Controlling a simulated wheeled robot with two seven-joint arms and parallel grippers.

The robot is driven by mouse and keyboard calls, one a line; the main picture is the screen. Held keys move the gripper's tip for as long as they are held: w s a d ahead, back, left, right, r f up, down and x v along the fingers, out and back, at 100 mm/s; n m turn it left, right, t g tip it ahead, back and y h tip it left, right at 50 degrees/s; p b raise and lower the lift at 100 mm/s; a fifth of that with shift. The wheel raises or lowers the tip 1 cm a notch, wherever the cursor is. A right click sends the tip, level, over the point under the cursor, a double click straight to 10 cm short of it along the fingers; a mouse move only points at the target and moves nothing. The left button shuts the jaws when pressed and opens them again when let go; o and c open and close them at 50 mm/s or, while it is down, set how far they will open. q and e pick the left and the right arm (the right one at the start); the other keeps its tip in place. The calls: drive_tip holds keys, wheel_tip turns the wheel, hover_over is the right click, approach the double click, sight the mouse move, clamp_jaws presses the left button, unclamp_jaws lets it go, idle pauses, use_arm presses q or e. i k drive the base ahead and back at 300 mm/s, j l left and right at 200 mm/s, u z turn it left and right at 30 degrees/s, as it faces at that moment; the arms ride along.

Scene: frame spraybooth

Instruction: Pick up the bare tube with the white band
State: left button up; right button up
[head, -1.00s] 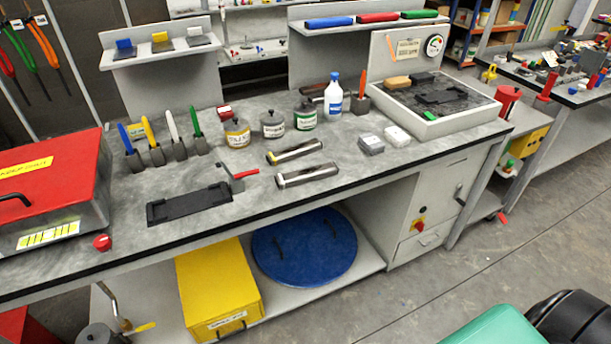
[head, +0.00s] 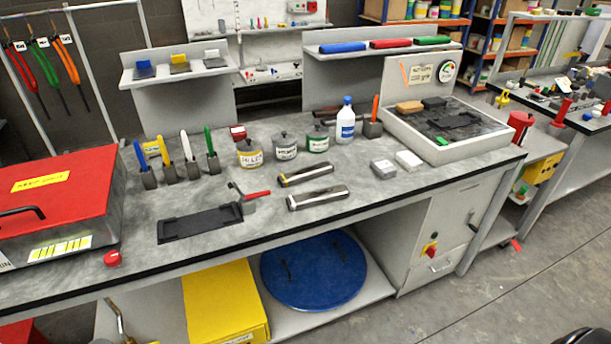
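Two bare metal tubes lie side by side on the grey bench, in front of the labelled pots. The nearer tube (head: 318,197) has a pale band near its left end, which looks white. The farther tube (head: 305,174) has a band at its left end that looks yellowish. The tubes lie apart, roughly parallel, slanting up to the right. Neither of my grippers is in the head view.
A black fixture with a red-handled clamp (head: 200,222) lies left of the tubes. Labelled pots (head: 286,148) and a white bottle (head: 345,122) stand behind. Grey and white blocks (head: 409,160) lie to the right. A red-lidded box (head: 60,190) fills the left end.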

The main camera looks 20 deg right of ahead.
sight(318, 197)
drive_tip(key=i+l+u, duration=0.1)
drive_tip(key=l, duration=0.3)
drive_tip(key=i+l+u, duration=0.15)
drive_tip(key=l, duration=0.25)
drive_tip(key=i+l+u, duration=0.1)
drive_tip(key=l, duration=0.3)
